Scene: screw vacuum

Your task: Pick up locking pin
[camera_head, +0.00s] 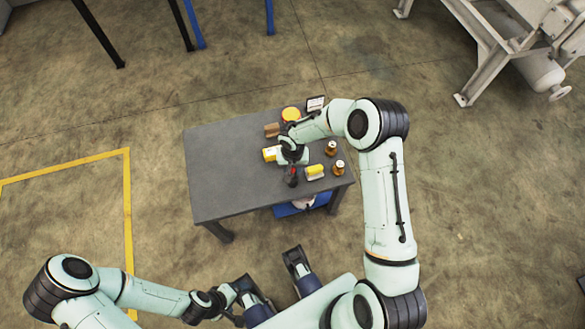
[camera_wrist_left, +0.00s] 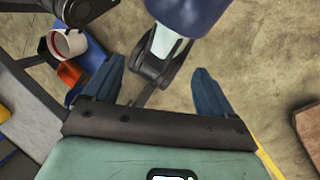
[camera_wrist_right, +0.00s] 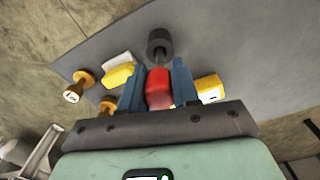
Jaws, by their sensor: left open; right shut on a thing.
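My right gripper (camera_wrist_right: 159,72) is shut on a red piece (camera_wrist_right: 158,92), which I take to be the locking pin. A dark grey round end (camera_wrist_right: 160,44) shows just beyond the red part. In the head view the dark end (camera_head: 292,181) shows below my right wrist, over the grey table (camera_head: 225,165) near its right side. I cannot tell whether the pin touches the tabletop. My left gripper (camera_wrist_left: 157,82) is open and empty, low and away from the table, at the bottom of the head view.
Around my right gripper on the table are a yellow-and-white piece (camera_head: 314,172), a yellow box (camera_head: 269,154), brown-gold knobs (camera_head: 331,148) (camera_head: 339,168), an orange round container (camera_head: 290,114) and a brown block (camera_head: 272,130). The table's left half is clear.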

